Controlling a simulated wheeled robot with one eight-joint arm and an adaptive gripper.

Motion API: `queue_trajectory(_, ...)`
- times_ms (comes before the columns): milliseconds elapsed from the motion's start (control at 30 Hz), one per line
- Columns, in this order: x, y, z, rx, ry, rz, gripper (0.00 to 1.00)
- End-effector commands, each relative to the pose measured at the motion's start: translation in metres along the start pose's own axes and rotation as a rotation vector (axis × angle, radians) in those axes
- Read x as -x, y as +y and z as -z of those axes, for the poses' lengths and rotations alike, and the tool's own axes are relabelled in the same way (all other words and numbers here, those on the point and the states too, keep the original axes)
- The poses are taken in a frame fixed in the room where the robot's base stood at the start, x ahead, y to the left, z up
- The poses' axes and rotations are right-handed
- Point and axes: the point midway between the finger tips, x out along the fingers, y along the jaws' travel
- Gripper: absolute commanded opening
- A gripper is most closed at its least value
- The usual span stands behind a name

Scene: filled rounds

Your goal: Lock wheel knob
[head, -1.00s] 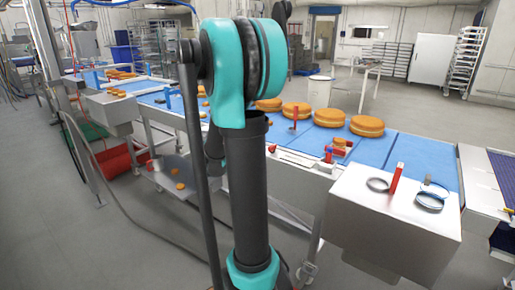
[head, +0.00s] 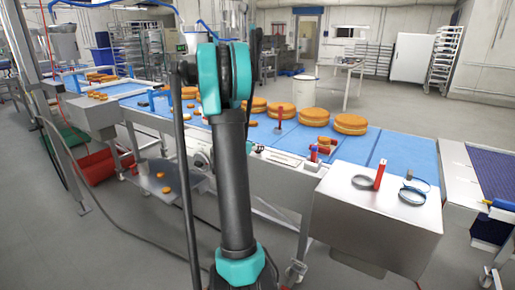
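My gripper is out of view; only the teal and dark links of my arm stand in the middle of the picture. I cannot make out a wheel knob with certainty. A small round metal fitting (head: 201,160) shows on the conveyor's side, partly behind my arm, too small to tell what it is. A red handle (head: 380,174) stands upright on the steel box at the conveyor's near right end. A red clamp-like part (head: 323,149) sits on the conveyor's near edge, and a red lever (head: 280,113) stands farther back.
A blue conveyor (head: 350,150) carries several round orange-brown cakes (head: 314,115). The steel box (head: 375,230) bears two dark rings (head: 412,195). Another conveyor (head: 490,172) stands at right. Grey floor is open in front.

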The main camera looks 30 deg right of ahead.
Motion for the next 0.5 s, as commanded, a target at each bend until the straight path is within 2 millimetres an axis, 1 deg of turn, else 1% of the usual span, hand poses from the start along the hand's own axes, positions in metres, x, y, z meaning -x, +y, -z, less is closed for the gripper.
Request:
queue_trajectory(33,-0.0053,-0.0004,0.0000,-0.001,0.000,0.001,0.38)
queue_trajectory(133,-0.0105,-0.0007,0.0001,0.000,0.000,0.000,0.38)
queue_trajectory(433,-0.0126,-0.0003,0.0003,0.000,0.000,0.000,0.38)
queue_trajectory(467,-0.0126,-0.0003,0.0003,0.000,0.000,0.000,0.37)
queue_trajectory(500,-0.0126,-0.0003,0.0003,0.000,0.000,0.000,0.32)
